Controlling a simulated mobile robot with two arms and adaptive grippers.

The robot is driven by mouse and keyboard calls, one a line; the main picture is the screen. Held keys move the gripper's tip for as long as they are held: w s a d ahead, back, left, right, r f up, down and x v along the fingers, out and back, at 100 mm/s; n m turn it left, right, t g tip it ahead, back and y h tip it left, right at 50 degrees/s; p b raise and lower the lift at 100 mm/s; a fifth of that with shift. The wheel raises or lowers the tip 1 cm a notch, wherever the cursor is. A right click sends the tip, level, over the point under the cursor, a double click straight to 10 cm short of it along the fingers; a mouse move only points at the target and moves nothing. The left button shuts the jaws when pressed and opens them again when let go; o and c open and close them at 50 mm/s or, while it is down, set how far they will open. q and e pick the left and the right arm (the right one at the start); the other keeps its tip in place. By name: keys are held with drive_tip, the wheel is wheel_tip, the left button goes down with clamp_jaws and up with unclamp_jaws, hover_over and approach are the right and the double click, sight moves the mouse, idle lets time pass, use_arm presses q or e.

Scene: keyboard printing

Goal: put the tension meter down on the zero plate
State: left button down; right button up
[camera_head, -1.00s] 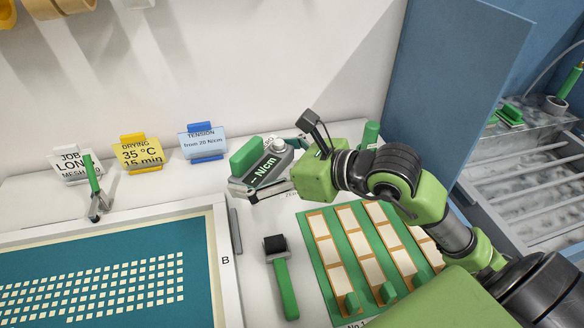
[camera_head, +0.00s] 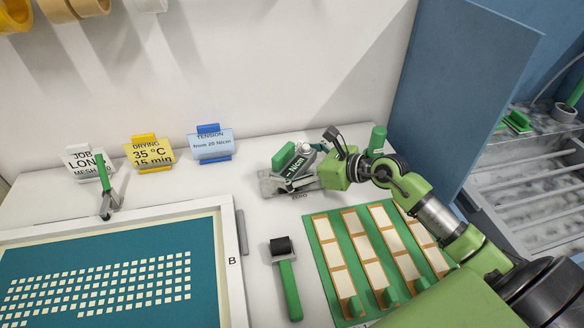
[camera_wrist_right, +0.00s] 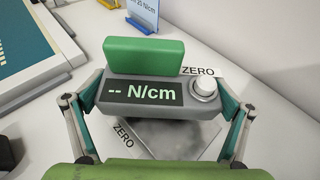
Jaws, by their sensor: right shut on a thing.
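The tension meter is a grey box with a green grip block, a round knob and a dark display reading "-- N/cm"; it shows in the head view (camera_head: 296,168) and in the right wrist view (camera_wrist_right: 150,95). My right gripper (camera_head: 312,170) is shut on the meter, one finger at each end; its fingers also show in the right wrist view (camera_wrist_right: 155,125). The zero plate (camera_head: 270,184) is a grey metal plate lettered ZERO. It shows below the meter in the right wrist view (camera_wrist_right: 180,138). I cannot tell whether the meter touches it. My left gripper is not in view.
A black roller with a green handle (camera_head: 288,285) lies in front of the plate. A green rack with pale strips (camera_head: 335,278) is at right front. The framed screen (camera_head: 232,285) is at left. Sign cards (camera_head: 210,145) stand behind, and a green cylinder (camera_head: 378,138) stands at right.

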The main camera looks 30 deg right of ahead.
drive_tip(key=shift+f, duration=0.8)
drive_tip(key=shift+f, duration=0.2)
drive_tip(key=o, duration=1.2)
